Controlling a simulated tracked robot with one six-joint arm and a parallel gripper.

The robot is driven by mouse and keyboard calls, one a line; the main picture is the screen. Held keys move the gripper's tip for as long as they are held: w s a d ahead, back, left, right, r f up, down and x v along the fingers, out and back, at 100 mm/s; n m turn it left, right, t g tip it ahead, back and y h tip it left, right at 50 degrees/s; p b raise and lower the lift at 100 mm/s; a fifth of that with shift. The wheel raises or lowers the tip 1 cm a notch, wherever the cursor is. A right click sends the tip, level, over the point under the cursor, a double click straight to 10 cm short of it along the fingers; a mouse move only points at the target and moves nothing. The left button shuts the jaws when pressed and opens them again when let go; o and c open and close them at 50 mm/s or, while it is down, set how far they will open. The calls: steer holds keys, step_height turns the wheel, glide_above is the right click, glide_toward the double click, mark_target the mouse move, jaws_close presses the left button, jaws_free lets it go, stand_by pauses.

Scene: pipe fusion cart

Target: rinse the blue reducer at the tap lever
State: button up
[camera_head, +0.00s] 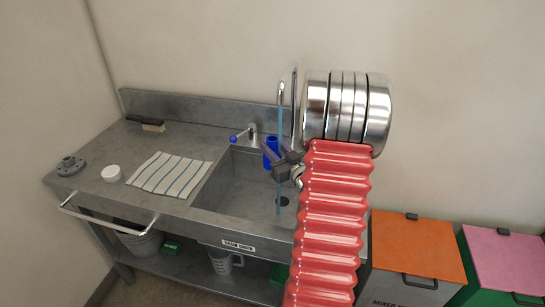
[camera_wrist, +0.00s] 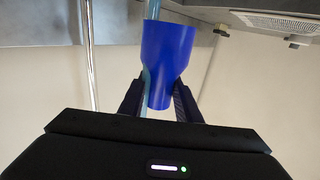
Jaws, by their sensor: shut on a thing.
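My gripper (camera_head: 281,163) is shut on the blue reducer (camera_head: 270,152) and holds it above the sink basin. In the wrist view the reducer (camera_wrist: 167,62) stands between the two fingers, wide end up. The tap lever (camera_head: 243,134) has a blue knob and points left at the back of the sink. A pale blue water stream (camera_head: 279,200) falls from the curved tap spout (camera_head: 283,85) toward the drain. In the wrist view the stream (camera_wrist: 153,9) runs at the reducer's left side; I cannot tell whether it goes inside.
The steel counter (camera_head: 130,145) left of the basin holds a striped cloth (camera_head: 168,174), a white round lid (camera_head: 111,173), a grey flange (camera_head: 70,165) and a brush (camera_head: 150,125). Orange-lidded (camera_head: 418,248) and pink-lidded (camera_head: 505,258) bins stand at the right. A rail (camera_head: 105,217) runs along the counter's front.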

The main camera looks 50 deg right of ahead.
steer(key=a, duration=0.7)
steer(key=shift+w+a, duration=0.25)
steer(key=shift+w, duration=0.2)
stand_by(0.4)
stand_by(1.0)
stand_by(0.4)
steer(key=a+r, duration=0.4)
steer(key=a, duration=0.1)
steer(key=shift+w, duration=0.3)
steer(key=shift+r, duration=0.1)
stand_by(0.9)
steer(key=w+a+f, duration=0.3)
steer(key=w+a, duration=0.7)
steer(key=a, duration=0.1)
steer(key=w+a+f+n+y, duration=0.1)
steer(key=a+f+y, duration=0.1)
steer(key=a, duration=0.8)
steer(key=w+a+f+n+y, duration=0.2)
steer(key=a+y, duration=0.1)
steer(key=a, duration=0.7)
steer(key=shift+n+t+y, duration=0.3)
steer(key=shift+t, duration=0.1)
